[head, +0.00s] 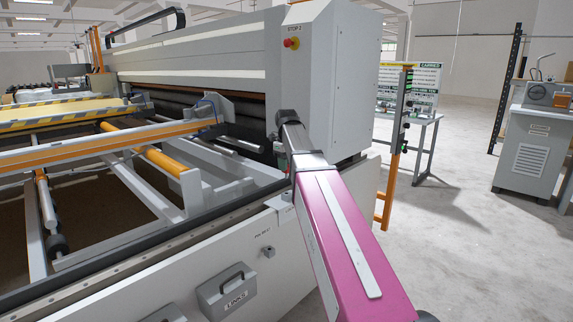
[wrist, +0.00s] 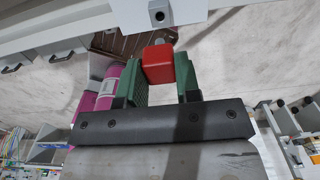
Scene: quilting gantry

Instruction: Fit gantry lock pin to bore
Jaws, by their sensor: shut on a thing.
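In the wrist view my gripper (wrist: 160,68) has two green fingers closed on the sides of a red block-shaped grip, the lock pin (wrist: 158,64). A short grey end of the pin shows just beyond the red part. Above it in that view, apart from the pin, is a pale block (wrist: 176,10) with a dark round hole (wrist: 158,16). I cannot tell if this hole is the bore or the rest.
The gantry machine (head: 200,70) fills the left and middle of the head view, with a STOP button (head: 292,43) on its end housing. A box marked LINKS (head: 228,292) juts from the panel.

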